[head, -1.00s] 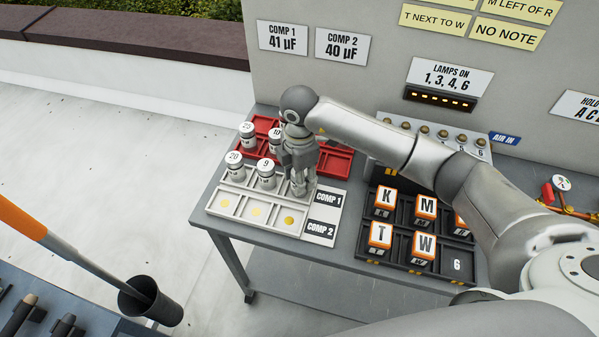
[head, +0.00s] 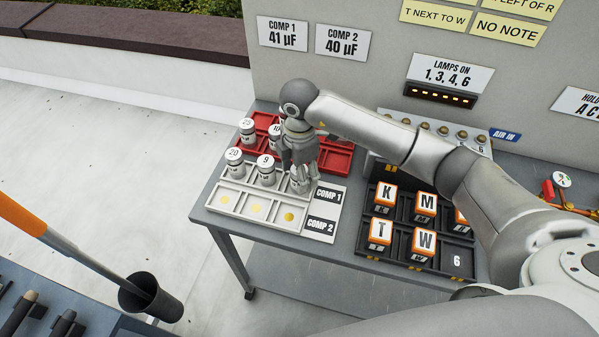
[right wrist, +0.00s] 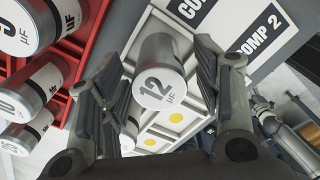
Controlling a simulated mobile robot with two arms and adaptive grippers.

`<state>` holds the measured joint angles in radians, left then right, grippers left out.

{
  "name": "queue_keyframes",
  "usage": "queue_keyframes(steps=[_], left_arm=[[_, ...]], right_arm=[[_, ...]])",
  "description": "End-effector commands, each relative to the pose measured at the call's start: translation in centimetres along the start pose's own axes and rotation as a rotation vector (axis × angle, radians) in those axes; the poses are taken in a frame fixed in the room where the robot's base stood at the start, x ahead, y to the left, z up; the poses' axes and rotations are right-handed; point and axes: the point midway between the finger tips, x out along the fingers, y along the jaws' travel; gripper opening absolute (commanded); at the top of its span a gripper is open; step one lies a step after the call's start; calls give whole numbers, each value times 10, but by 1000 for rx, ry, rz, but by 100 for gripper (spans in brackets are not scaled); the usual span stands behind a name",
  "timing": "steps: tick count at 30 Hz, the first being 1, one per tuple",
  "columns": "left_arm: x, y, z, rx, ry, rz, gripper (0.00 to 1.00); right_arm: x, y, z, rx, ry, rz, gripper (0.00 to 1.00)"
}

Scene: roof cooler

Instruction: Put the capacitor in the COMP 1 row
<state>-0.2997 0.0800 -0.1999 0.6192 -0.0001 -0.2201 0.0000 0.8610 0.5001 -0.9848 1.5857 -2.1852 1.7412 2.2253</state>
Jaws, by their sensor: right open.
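The grey cylindrical capacitor marked 12 µF (right wrist: 160,88) stands in the white tray (head: 235,212), in the right-hand compartment of the COMP 1 row. It shows partly below my gripper in the head view (head: 300,184). My right gripper (head: 298,162) is above it, fingers open on either side of its top, also in the right wrist view (right wrist: 158,62). Capacitors marked 20 (head: 235,162) and 9 (head: 266,170) stand in the other COMP 1 compartments. The COMP 2 row is empty, with yellow dots.
A red tray (head: 337,160) behind holds more capacitors, including one marked 25 (head: 247,131). A black tray (head: 400,258) with orange-edged letter blocks stands to the right. A wall sign (head: 283,33) reads COMP 1 41 µF. The air above the white tray's front is free.

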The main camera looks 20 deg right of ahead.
Motion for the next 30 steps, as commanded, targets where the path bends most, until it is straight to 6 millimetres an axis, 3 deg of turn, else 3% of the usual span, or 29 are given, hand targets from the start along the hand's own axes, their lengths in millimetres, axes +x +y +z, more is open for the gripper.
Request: queue_keyframes(steps=[15,21,30], left_arm=[[28,1,3,0,-1,0,60],[29,1,3,0,-1,0,60],[29,1,3,0,0,0,60]], right_arm=[[-99,1,0,-1,-1,6,59],[-113,0,0,0,0,3,59],[-114,0,0,0,0,2,59]])
